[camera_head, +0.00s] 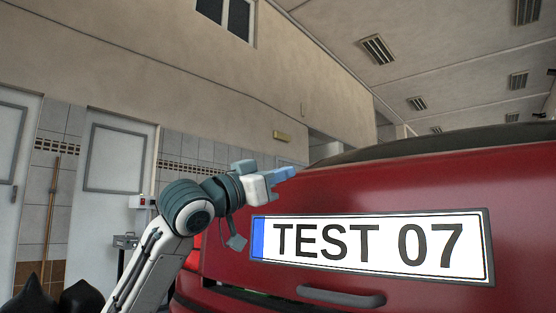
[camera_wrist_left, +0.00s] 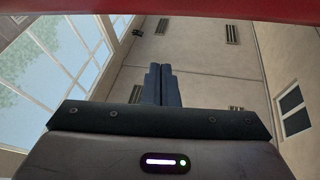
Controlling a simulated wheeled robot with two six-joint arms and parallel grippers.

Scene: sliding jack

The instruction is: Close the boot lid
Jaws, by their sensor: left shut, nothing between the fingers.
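The red boot lid (camera_head: 380,190) of the car fills the right of the head view, with a white plate (camera_head: 370,245) reading TEST 07 and a dark handle (camera_head: 340,297) below it. A dark gap shows under the lid's lower left edge. My left gripper (camera_head: 288,173) is shut and empty, at the lid's upper left, above the plate's left end. I cannot tell whether it touches the lid. In the left wrist view, the shut blue-grey fingers (camera_wrist_left: 161,84) point up toward a red band of the car (camera_wrist_left: 170,10). My right gripper is not in view.
Grey doors (camera_head: 112,165) and a tiled wall stand behind on the left, with a wooden pole (camera_head: 50,220) leaning there. A small grey stand (camera_head: 125,242) is behind my left arm.

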